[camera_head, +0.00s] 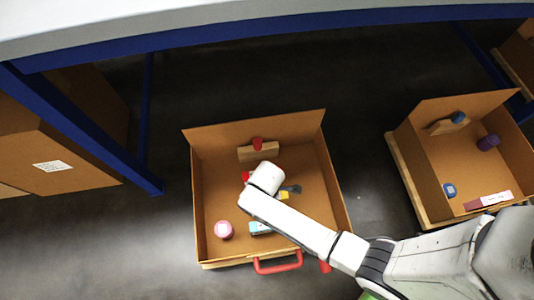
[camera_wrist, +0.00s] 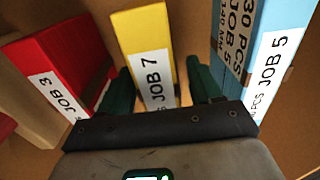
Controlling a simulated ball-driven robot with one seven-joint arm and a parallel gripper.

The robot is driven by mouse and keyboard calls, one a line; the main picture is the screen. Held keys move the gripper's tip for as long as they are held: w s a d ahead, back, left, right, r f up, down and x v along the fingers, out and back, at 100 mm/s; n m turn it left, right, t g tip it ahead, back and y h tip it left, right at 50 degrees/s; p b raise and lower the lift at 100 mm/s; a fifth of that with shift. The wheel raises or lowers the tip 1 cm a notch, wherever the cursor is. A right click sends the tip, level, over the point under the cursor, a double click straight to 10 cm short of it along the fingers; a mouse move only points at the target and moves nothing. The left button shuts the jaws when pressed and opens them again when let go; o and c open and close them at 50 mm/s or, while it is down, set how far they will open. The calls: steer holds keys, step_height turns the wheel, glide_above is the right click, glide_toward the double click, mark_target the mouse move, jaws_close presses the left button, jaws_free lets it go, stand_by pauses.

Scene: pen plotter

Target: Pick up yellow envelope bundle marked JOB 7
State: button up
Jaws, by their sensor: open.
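The yellow envelope bundle marked JOB 7 (camera_wrist: 146,45) stands in the middle of the wrist view, with its white label facing me. A bit of yellow (camera_head: 283,196) shows in the head view inside the middle cardboard box, mostly hidden by my arm. My gripper (camera_wrist: 165,88) is open, with one dark green finger on each side of the yellow bundle. I cannot tell whether either finger touches it. In the head view my gripper is hidden under my white wrist.
A red JOB 3 bundle (camera_wrist: 68,65) stands close on the left, and a blue JOB 5 bundle (camera_wrist: 272,60) on the right. The cardboard box (camera_head: 197,215) has upright walls around them.

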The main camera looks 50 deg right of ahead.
steer(key=shift+r, duration=0.1)
steer(key=c, duration=1.1)
steer(key=shift+r, duration=0.1)
